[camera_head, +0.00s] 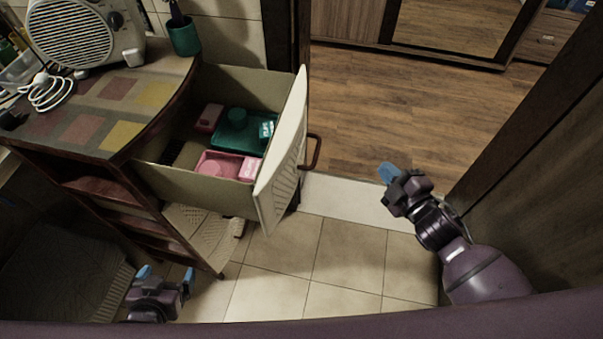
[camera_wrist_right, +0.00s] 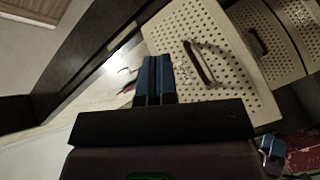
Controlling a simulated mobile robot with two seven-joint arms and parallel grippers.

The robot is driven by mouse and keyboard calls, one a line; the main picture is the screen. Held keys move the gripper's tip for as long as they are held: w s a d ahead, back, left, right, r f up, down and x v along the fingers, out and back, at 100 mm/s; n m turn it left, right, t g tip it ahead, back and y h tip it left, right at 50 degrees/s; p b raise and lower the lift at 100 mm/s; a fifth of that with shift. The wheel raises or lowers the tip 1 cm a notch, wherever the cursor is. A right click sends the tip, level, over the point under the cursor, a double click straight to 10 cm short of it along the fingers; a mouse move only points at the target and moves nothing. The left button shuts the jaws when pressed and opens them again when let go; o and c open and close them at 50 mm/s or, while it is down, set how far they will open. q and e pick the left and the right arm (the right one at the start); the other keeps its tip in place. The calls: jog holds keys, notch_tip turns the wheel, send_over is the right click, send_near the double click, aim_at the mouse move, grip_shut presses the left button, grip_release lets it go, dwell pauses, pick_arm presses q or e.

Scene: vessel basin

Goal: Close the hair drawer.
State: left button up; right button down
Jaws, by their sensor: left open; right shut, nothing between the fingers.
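The hair drawer (camera_head: 281,157) is pulled far out of the cabinet in the head view. Its pale front panel with a dark red handle (camera_head: 312,152) faces right. Green and pink items lie inside it. In the right wrist view the perforated drawer front (camera_wrist_right: 208,55) and its handle (camera_wrist_right: 200,63) show beyond the fingers. My right gripper (camera_head: 386,173) is shut and empty, to the right of the handle and apart from it; its blue fingers also show in the right wrist view (camera_wrist_right: 154,80). My left gripper (camera_head: 167,273) is open and empty, low at the left, below the drawer.
The cabinet (camera_head: 110,95) carries a radio-like device (camera_head: 85,32), a white coiled cord (camera_head: 50,92) and a green cup (camera_head: 184,38). A dark door panel (camera_head: 535,150) stands close to my right arm. The tiled floor between drawer and right arm is clear.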

jog(key=a+r+n+g+y, duration=0.1)
jog(key=a+r+n+y, duration=0.2)
jog(key=n, duration=0.8)
jog(key=n+g+y, duration=0.7)
jog(key=n, duration=1.4)
send_near(291, 174)
jog(key=p+x, duration=0.1)
jog(key=x, duration=0.6)
jog(key=shift+w+a+r, duration=0.1)
jog(key=shift+w+a, duration=0.1)
pick_arm(q)
jog(key=shift+s+a+r, duration=0.15)
jog(key=shift+s+r, duration=0.15)
jog(key=shift+s, duration=0.05)
pick_arm(e)
jog(key=shift+a, duration=0.1)
